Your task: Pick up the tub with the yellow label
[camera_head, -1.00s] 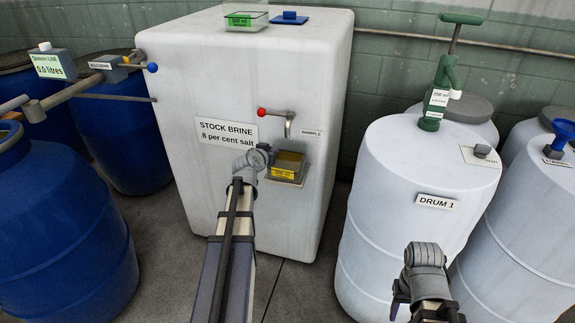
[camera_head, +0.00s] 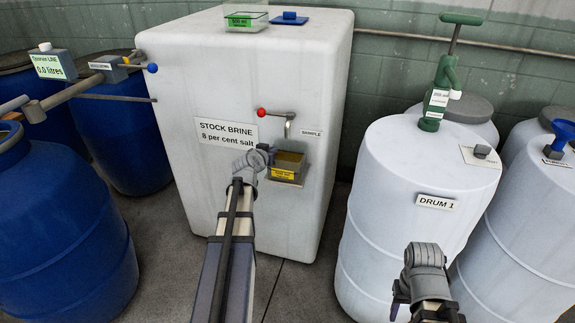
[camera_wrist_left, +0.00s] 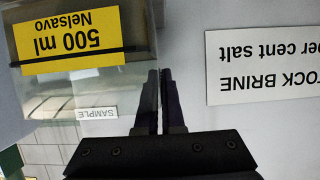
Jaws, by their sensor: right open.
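The tub with the yellow label (camera_head: 287,167) is a small clear box on the front of the white stock brine tank, below the tap. Its yellow label reads 500 ml, Nelsavo, upside down in the left wrist view (camera_wrist_left: 75,42). My left gripper (camera_head: 270,152) is at the tub's left side. In the left wrist view its two fingers (camera_wrist_left: 159,85) are nearly together, with the tub's thin wall edge appearing to lie between them. My right gripper (camera_head: 401,297) is low in front of Drum 1, open and partly hidden by its wrist.
A red-knobbed tap (camera_head: 285,118) sits just above the tub. A green-labelled tub (camera_head: 245,22) and a blue item (camera_head: 289,17) stand on the tank top (camera_head: 190,28). A green hand pump (camera_head: 440,90) stands on Drum 1 (camera_head: 395,160). Blue drums (camera_head: 60,230) stand left.

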